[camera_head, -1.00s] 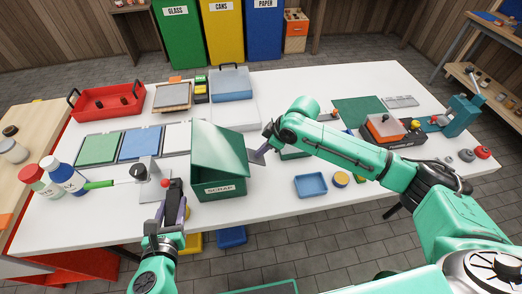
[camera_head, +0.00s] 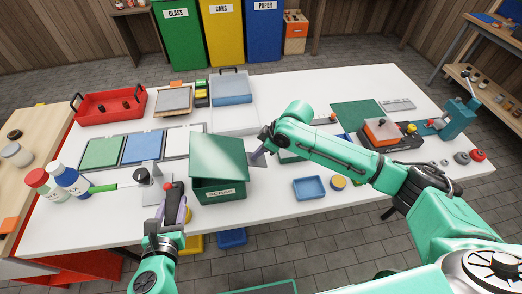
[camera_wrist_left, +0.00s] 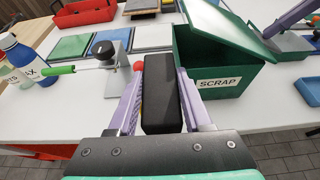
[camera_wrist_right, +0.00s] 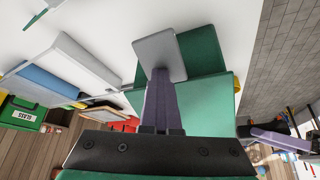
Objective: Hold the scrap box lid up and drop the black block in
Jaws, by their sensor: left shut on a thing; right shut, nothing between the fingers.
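The green scrap box (camera_head: 220,192) stands near the table's front edge, with its label facing me. Its green lid (camera_head: 220,152) is raised at a slant, and a dark opening shows beneath it in the left wrist view (camera_wrist_left: 190,50). My left gripper (camera_head: 174,194) is shut on the black block (camera_wrist_left: 160,95), held upright just left of the box and outside it. My right gripper (camera_head: 260,152) is shut and empty at the lid's right side.
A small press (camera_wrist_left: 108,55) and two bottles (camera_head: 60,180) stand left of my left gripper. Flat panels (camera_head: 142,146) lie behind. A blue tray (camera_head: 309,188) sits right of the box. The front-left table strip is mostly clear.

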